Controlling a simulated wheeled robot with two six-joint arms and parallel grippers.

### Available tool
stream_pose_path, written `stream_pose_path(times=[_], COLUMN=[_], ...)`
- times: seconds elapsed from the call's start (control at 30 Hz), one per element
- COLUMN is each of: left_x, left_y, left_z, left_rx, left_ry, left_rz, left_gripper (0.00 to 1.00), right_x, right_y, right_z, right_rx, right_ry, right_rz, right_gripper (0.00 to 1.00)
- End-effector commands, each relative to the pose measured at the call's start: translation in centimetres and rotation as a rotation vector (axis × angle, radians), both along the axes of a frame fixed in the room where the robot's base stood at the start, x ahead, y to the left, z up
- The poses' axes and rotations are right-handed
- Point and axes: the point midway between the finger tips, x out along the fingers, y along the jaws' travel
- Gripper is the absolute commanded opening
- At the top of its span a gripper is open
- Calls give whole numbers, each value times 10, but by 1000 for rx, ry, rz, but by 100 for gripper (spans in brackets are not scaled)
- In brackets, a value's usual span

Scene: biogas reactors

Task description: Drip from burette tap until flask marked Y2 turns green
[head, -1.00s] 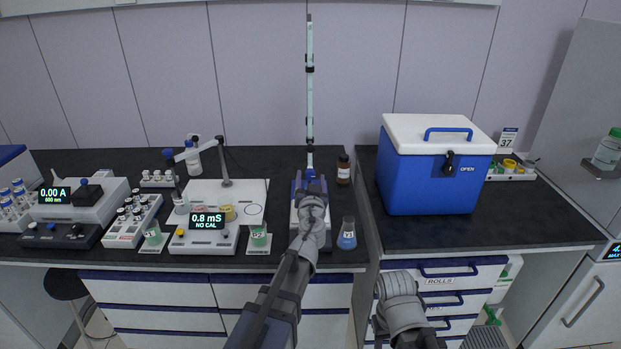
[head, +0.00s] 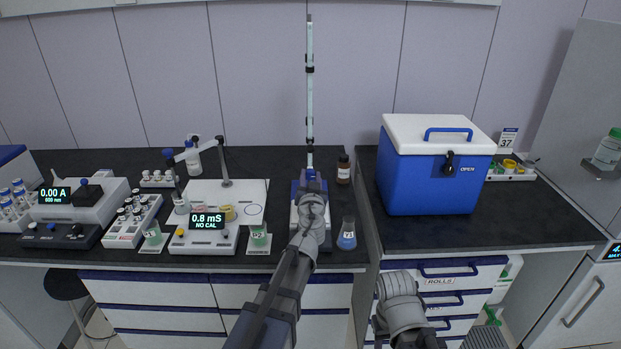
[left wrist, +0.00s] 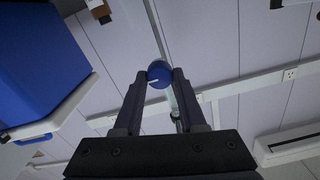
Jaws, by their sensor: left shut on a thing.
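The burette (head: 310,90) stands upright at the back of the bench, a tall clear tube with pale liquid. My left gripper (head: 311,176) is at its lower end; the arm hides much of the stand. In the left wrist view, the blue round tap knob (left wrist: 159,74), with a white mark, sits between the fingertips of my left gripper (left wrist: 160,79), which is shut on it. A flask with blue liquid (head: 347,238) stands right of the arm; its label looks like Y1. I cannot make out a flask marked Y2. My right gripper is out of view.
Left of my arm are a green beaker (head: 258,238), a meter reading 0.8 mS (head: 207,221) and vial racks (head: 132,220). A brown bottle (head: 343,169) stands right of the burette. A blue cool box (head: 435,175) stands on the right bench.

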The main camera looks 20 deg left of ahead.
Motion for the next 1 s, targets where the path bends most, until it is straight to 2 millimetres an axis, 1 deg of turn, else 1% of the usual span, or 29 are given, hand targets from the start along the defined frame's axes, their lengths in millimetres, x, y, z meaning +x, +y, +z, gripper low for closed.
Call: stream_pose_path(times=[0.27,0.43,1.0], left_x=[0,0,0], left_y=[0,0,-1], left_z=[0,0,-1], left_rx=[8,60,439], left_ry=[2,17,127], left_rz=[0,0,0], left_gripper=[0,0,0], right_x=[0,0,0], right_y=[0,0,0], right_z=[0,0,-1], right_rx=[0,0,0], right_ry=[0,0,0], right_rz=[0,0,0], right_gripper=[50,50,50])
